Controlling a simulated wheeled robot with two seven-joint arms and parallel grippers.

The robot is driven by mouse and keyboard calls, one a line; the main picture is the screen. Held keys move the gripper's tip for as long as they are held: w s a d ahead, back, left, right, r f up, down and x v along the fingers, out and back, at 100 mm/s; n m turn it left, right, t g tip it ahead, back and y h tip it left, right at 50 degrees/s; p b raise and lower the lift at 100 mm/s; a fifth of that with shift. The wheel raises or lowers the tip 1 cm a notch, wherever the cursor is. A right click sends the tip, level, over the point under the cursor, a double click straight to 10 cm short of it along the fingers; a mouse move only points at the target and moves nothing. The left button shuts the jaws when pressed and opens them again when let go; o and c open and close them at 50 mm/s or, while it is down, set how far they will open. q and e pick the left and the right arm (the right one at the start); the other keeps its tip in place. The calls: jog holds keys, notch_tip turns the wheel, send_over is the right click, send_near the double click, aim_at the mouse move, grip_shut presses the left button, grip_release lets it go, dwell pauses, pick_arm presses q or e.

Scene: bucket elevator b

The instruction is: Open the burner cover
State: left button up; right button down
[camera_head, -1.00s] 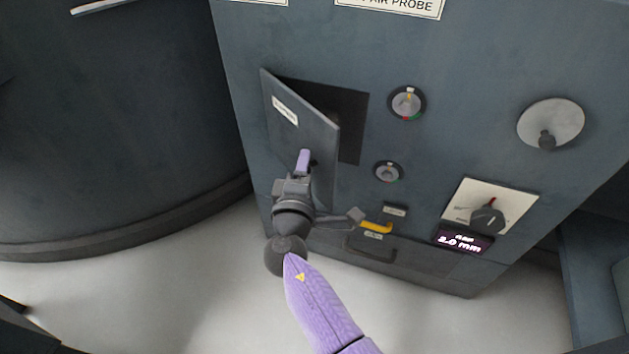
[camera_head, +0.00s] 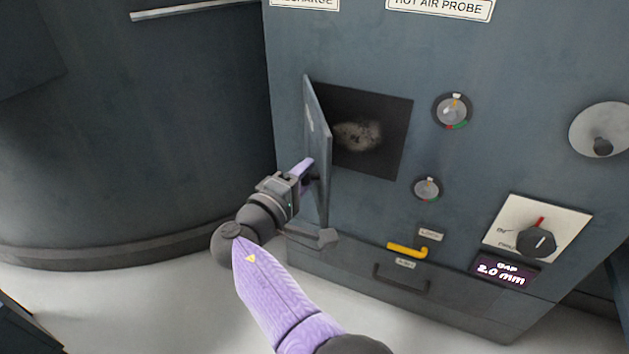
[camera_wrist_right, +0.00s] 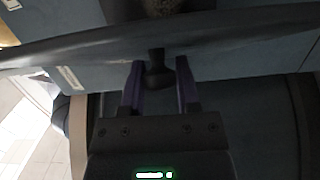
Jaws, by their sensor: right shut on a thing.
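The burner cover (camera_head: 317,140) is a grey hinged door on the front of the grey cabinet. It stands swung out, nearly edge-on in the head view, with its hinge at the left side of a dark square opening (camera_head: 385,112). A pale, rough patch (camera_head: 358,135) shows inside the opening. My right gripper (camera_head: 306,172) is shut on the cover's dark knob, near the door's free edge. In the right wrist view, the knob (camera_wrist_right: 157,73) sits between the two purple fingers (camera_wrist_right: 160,82). My left gripper is not in view.
Right of the opening are two small dials (camera_head: 453,111) (camera_head: 428,189), a round plate with a knob (camera_head: 603,130) and a selector (camera_head: 537,241) above a 2.0 mm display (camera_head: 504,271). Below are a yellow latch (camera_head: 407,250) and a drawer handle (camera_head: 401,281). A large dark drum (camera_head: 130,130) stands at left.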

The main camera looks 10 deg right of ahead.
jog(key=shift+a+f, duration=0.15)
jog(key=shift+f, duration=0.05)
jog(key=shift+s+m+g+h, duration=0.1)
jog(key=shift+m+g+h, duration=0.2)
jog(key=shift+g+h, duration=0.15)
jog(key=shift+c, duration=1.8)
grip_release()
jog(key=shift+r, duration=0.1)
jog(key=shift+s+a+r, duration=0.15)
jog(key=shift+s, duration=0.1)
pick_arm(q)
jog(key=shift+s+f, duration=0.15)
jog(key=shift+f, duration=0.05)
pick_arm(e)
jog(key=v, duration=0.9)
jog(key=shift+f, duration=0.2)
